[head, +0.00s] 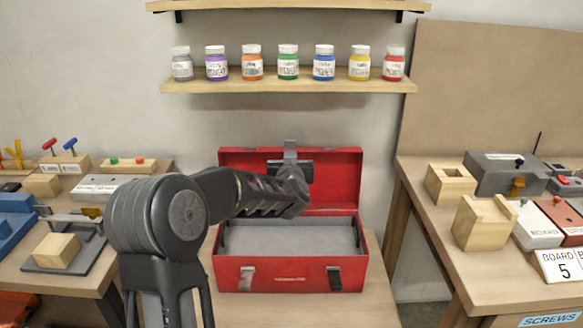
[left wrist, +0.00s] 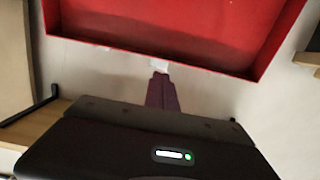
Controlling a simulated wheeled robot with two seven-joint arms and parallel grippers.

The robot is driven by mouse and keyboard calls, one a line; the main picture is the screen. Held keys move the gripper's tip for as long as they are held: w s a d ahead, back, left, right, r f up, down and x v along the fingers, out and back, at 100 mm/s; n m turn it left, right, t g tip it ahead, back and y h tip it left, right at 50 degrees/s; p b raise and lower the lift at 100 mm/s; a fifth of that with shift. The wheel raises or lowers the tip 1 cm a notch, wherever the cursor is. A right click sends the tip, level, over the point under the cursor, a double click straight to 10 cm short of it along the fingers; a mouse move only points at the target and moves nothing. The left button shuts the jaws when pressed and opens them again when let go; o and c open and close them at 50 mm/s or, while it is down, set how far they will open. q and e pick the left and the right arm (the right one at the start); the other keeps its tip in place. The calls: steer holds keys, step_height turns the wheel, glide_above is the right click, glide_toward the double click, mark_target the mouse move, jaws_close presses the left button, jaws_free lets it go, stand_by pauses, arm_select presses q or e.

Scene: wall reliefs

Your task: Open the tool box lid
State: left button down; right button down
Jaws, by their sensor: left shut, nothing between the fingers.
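The red tool box (head: 275,281) stands on the middle table. Its lid (head: 345,180) is raised and stands upright at the back, and the grey inside of the box shows. My left arm reaches across in front of the box. My left gripper (head: 290,148) is shut and empty at the lid's upper edge, near its middle. In the left wrist view the shut fingers (left wrist: 161,88) point at the red lid's rim (left wrist: 215,68); whether they touch it I cannot tell. My arm hides part of the lid and the box's left side. My right gripper is not in view.
A shelf (head: 290,87) with several paint jars hangs above the box. A left table (head: 65,283) holds blocks and small fixtures. A right table (head: 480,275) holds wooden blocks and labelled boards. The table in front of the box is clear.

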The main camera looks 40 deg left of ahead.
arm_select(q)
steer(key=v, duration=0.5)
steer(key=shift+s+d+r, duration=0.25)
steer(key=shift+d, duration=0.05)
